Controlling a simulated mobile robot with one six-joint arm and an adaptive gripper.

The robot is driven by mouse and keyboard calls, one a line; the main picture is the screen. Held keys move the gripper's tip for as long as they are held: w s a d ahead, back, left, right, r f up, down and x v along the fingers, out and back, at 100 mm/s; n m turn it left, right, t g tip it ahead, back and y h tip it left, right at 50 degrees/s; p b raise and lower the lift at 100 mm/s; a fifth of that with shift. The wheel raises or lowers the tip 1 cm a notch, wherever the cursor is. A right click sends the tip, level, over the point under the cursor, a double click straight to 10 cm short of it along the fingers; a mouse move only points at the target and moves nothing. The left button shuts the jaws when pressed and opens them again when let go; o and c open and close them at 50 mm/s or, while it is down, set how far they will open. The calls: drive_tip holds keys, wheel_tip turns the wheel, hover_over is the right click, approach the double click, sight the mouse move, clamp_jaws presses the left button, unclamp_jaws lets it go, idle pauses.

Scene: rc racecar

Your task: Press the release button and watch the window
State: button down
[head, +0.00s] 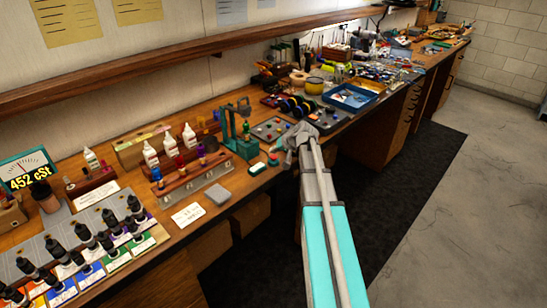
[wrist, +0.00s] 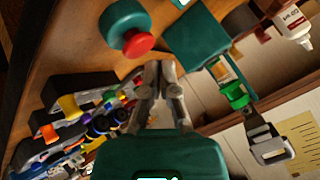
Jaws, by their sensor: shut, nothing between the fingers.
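The release button is a red cap (wrist: 138,44) on a round teal housing (wrist: 122,18) in the wrist view, above and left of my fingertips and apart from them. In the head view the red cap (head: 273,159) is small, near the bench's front edge. A dark green stand (head: 237,130) is just behind it. In the wrist view the stand's green base (wrist: 200,32) is right of the fingers, with a small framed window (wrist: 225,72) and a bright green band (wrist: 236,97). My gripper (wrist: 160,66) is shut and empty; it also shows in the head view (head: 299,134), right of the button.
A grey panel (head: 271,129) with colored knobs and a blue tray (head: 350,97) lie farther along the crowded bench. The floor (head: 430,210) at right is clear.

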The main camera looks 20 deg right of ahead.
sight(274, 157)
drive_tip(key=shift+f+b, duration=1)
idle(1.4)
drive_tip(key=shift+r, duration=0.15)
drive_tip(key=shift+r+p, duration=0.9)
drive_tip(key=shift+p, duration=0.15)
drive_tip(key=shift+r+p, duration=2.5)
drive_tip(key=s+a+f+n+g+h, duration=0.2)
drive_tip(key=s+a+g, duration=0.2)
drive_tip(key=s+a, duration=0.7)
drive_tip(key=s+a+f+n+g+h, duration=0.1)
drive_tip(key=s+a+f+g+h, duration=0.1)
drive_tip(key=s+a, duration=1)
drive_tip(key=shift+s+f+n+g, duration=0.4)
drive_tip(key=shift+s+f+g, duration=0.45)
drive_tip(key=shift+s+g, duration=0.35)
